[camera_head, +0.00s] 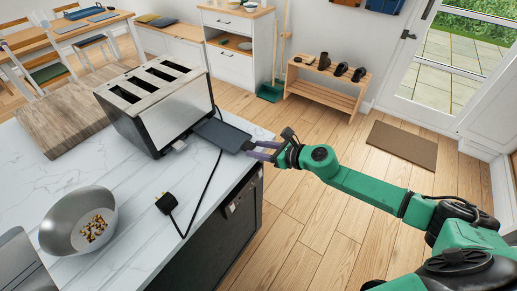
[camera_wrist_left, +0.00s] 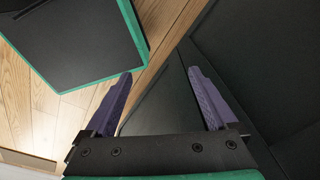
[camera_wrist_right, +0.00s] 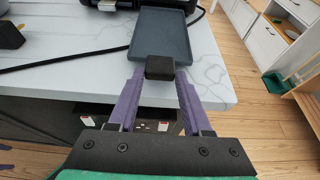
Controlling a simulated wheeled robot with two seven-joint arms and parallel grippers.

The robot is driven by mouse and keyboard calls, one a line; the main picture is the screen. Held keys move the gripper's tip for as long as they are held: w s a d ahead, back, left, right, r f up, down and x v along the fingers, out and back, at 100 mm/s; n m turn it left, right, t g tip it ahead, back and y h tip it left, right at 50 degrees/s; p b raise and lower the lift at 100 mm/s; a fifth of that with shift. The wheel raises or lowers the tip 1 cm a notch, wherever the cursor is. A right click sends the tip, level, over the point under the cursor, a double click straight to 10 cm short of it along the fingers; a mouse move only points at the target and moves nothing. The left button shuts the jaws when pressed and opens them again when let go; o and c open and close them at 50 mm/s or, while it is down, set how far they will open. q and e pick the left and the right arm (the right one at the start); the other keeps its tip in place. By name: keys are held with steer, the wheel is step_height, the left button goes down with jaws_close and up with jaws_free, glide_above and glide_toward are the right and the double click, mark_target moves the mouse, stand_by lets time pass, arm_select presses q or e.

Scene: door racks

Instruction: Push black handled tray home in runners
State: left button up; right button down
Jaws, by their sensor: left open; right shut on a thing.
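The dark tray (camera_head: 219,134) sticks out from the base of the silver and black toaster (camera_head: 160,98) over the marble counter. In the right wrist view the tray (camera_wrist_right: 163,32) runs straight back to the toaster, with its black handle (camera_wrist_right: 159,68) at the near end. My right gripper (camera_head: 262,150) is shut on the handle at the counter's edge; its purple fingers (camera_wrist_right: 159,75) sit on either side of the handle. The tray's inner end is hidden inside the toaster. My left gripper (camera_wrist_left: 163,85) is open and empty, away from the tray, and out of the head view.
A black cord (camera_head: 207,195) and plug (camera_head: 166,203) lie on the counter near the tray. A metal bowl (camera_head: 66,222) with small food pieces and a wooden board (camera_head: 68,112) are on the counter too. Open floor (camera_head: 320,220) lies right of the counter.

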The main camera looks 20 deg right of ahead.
mark_target(205, 125)
steer(key=shift+w+a+p, duration=0.45)
steer(key=shift+w+a, duration=0.45)
steer(key=shift+w, duration=0.15)
steer(key=shift+w+a, duration=0.85)
steer(key=shift+w, duration=0.2)
steer(key=shift+w+a, duration=0.85)
steer(key=shift+w, duration=0.2)
steer(key=shift+w+a, duration=0.9)
steer(key=shift+w, duration=0.15)
steer(key=shift+w+a+b, duration=0.75)
steer(key=shift+w+a, duration=0.15)
steer(key=shift+w, duration=0.2)
steer(key=shift+w+a+b, duration=0.75)
steer(key=shift+w+a, duration=0.05)
steer(key=shift+w, duration=0.2)
steer(key=shift+w+a+b, duration=0.85)
steer(key=shift+w+b, duration=0.2)
steer(key=shift+b, duration=0.05)
steer(key=shift+c, duration=1.3)
jaws_free()
